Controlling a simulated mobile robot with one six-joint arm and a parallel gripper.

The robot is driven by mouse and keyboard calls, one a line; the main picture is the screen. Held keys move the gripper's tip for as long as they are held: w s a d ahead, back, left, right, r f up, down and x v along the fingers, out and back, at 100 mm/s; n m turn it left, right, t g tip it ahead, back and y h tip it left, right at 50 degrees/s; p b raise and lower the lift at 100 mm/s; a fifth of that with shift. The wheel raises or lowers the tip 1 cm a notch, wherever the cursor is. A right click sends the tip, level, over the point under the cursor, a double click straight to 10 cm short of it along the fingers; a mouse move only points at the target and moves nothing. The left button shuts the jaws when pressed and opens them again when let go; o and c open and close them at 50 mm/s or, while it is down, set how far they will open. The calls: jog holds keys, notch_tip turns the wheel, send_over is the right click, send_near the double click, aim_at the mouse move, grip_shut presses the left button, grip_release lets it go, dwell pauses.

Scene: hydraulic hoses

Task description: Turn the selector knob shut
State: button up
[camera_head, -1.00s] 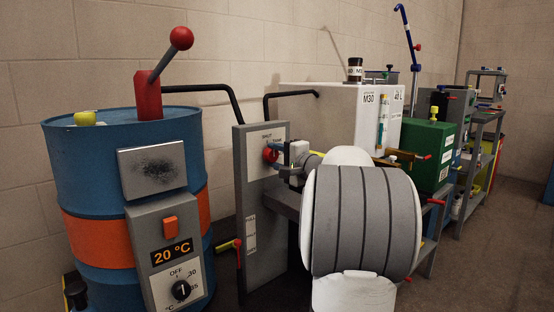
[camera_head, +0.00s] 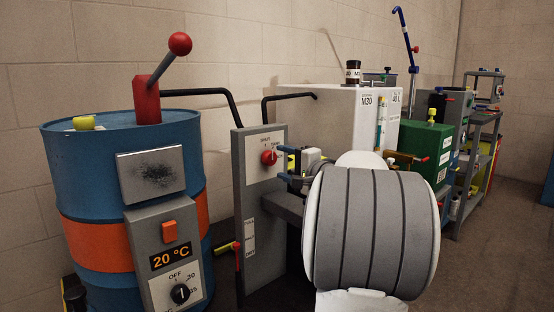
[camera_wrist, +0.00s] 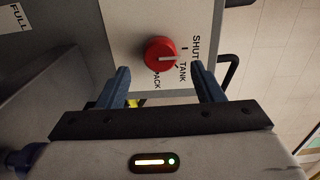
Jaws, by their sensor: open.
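The selector knob (camera_head: 269,157) is a round red knob on a white label plate (camera_head: 262,141), on the upper part of a grey upright panel. In the wrist view the knob (camera_wrist: 160,53) has a white pointer line turned toward the TANK label, off the SHUT mark. The labels SHUT, TANK and PACK stand around it. My gripper (camera_head: 287,164) is open, just right of the knob and apart from it. In the wrist view its blue fingers (camera_wrist: 160,75) are spread either side of the knob's line, short of it, with nothing between them.
A blue drum (camera_head: 124,165) with an orange band, red-knobbed lever and 20 °C control box stands left. A white M30 tank (camera_head: 325,112) is behind my arm. A small red-handled valve (camera_head: 237,255) sits low on the panel. Green box (camera_head: 428,145) and shelving stand right.

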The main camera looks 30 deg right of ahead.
jog(key=shift+s+d, duration=0.15)
jog(key=shift+s, duration=0.7)
jog(key=shift+s+d, duration=0.1)
jog(key=shift+s, duration=0.7)
jog(key=s+a+r+n+g+y+p, duration=0.2)
jog(key=a+n+g+p, duration=0.25)
jog(key=a+p, duration=0.55)
jog(key=s+a+r+n+g+y+p, duration=0.25)
jog(key=a+g+p, duration=0.3)
jog(key=a, duration=0.85)
jog(key=s+a+r+n+g+h+p, duration=0.1)
jog(key=s+a+r+n+h+p, duration=0.1)
jog(key=s+p, duration=0.4)
jog(key=s+a+r+n+g+h+p, duration=0.2)
jog(key=s+n+p, duration=0.2)
jog(key=s+p, duration=0.2)
jog(key=s+a+r+n+g+h+p, duration=0.2)
jog(key=s+n+h+p, duration=0.1)
jog(key=s+p, duration=0.3)
jog(key=shift+s+a+r+p, duration=0.25)
jog(key=shift+p, duration=0.5)
jog(key=shift+c, duration=0.5)
